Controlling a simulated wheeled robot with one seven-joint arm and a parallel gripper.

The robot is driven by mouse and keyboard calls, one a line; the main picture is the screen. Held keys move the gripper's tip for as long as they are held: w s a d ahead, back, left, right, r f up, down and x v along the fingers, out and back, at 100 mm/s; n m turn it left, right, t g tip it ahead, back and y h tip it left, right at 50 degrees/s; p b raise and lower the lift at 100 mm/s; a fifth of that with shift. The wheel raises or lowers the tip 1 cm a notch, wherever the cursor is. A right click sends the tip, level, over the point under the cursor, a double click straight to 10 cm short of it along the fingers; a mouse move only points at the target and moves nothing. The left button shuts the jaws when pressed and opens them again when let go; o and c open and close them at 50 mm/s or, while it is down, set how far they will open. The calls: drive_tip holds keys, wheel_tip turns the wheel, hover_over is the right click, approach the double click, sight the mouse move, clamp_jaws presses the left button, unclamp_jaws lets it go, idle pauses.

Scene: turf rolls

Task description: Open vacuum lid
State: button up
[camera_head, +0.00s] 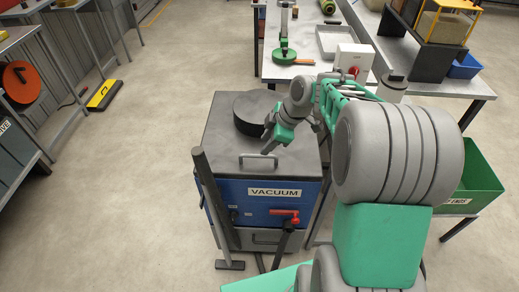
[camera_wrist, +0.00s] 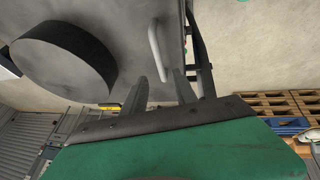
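The vacuum unit (camera_head: 272,208) is a box with a blue front labelled VACUUM and a red lever (camera_head: 285,214). Its flat grey lid (camera_head: 222,140) lies closed on top, with a black round disc (camera_head: 250,108) on it and a metal bar handle (camera_head: 259,157) near the front edge. My gripper (camera_head: 267,138) is just above the lid, behind the handle. In the wrist view my gripper (camera_wrist: 161,80) has its two fingers apart with nothing between them. The pale handle (camera_wrist: 157,52) lies just beyond the fingertips, in line with the gap. Contact cannot be told.
A dark upright pole (camera_head: 212,195) with a foot stands at the unit's front left. A workbench (camera_head: 280,75) is behind, and a green bin (camera_head: 472,185) is at the right. Open floor lies to the left.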

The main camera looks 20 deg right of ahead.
sight(256, 155)
drive_tip(key=x, duration=0.6)
drive_tip(key=shift+w+a+f+p, duration=0.15)
drive_tip(key=shift+a+f+p, duration=0.05)
drive_tip(key=shift+f+p, duration=0.15)
drive_tip(key=shift+r, duration=0.1)
clamp_jaws()
idle(0.8)
